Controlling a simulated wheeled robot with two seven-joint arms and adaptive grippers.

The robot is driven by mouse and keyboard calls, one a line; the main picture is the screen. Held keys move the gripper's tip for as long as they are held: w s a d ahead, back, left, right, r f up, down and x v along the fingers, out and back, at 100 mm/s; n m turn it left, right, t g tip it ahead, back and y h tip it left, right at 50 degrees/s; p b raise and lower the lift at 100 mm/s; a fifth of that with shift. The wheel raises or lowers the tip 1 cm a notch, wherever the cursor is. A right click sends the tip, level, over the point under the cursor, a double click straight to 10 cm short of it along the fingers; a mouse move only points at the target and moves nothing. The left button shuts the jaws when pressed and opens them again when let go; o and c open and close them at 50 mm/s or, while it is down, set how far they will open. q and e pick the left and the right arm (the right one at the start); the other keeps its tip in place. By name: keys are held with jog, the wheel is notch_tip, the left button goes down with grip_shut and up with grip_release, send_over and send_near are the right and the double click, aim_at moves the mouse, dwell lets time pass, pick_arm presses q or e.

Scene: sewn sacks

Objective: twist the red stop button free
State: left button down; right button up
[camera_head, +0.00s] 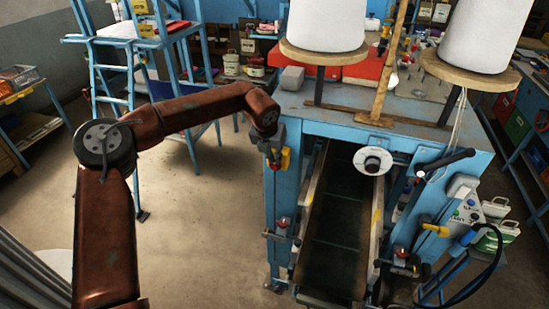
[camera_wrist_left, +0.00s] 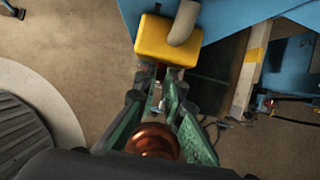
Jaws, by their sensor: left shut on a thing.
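The yellow stop-button box (camera_head: 285,159) is on the front left corner of the blue machine. It also shows in the left wrist view (camera_wrist_left: 165,42), with a grey conduit running into its top. My left gripper (camera_head: 275,155) is against this box, on its left side in the head view. In the left wrist view my left gripper's green fingers (camera_wrist_left: 162,82) are closed together at the box's near face. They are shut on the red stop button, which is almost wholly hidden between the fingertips. I cannot tell how far it is turned. My right gripper is in neither view.
A dark conveyor belt (camera_head: 337,235) runs down the machine's front, right of the box. White thread cones (camera_head: 327,25) stand on top. A control box (camera_head: 467,208) and black lever (camera_head: 446,163) stick out at right. The floor left of the machine is largely clear.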

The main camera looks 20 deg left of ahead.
pick_arm(q)
jog(key=shift+s+f, duration=0.1)
jog(key=shift+f, duration=0.15)
jog(key=c, duration=2.6)
grip_release()
jog(key=shift+c, duration=0.2)
jog(key=o, duration=0.7)
jog(key=shift+c, duration=0.2)
jog(key=s+d+r+p, duration=0.2)
jog(key=s+d+r, duration=0.1)
jog(key=r, duration=0.4)
jog(key=shift+s+d+r, duration=0.2)
jog(key=shift+d+r, duration=0.1)
jog(key=shift+d, duration=0.05)
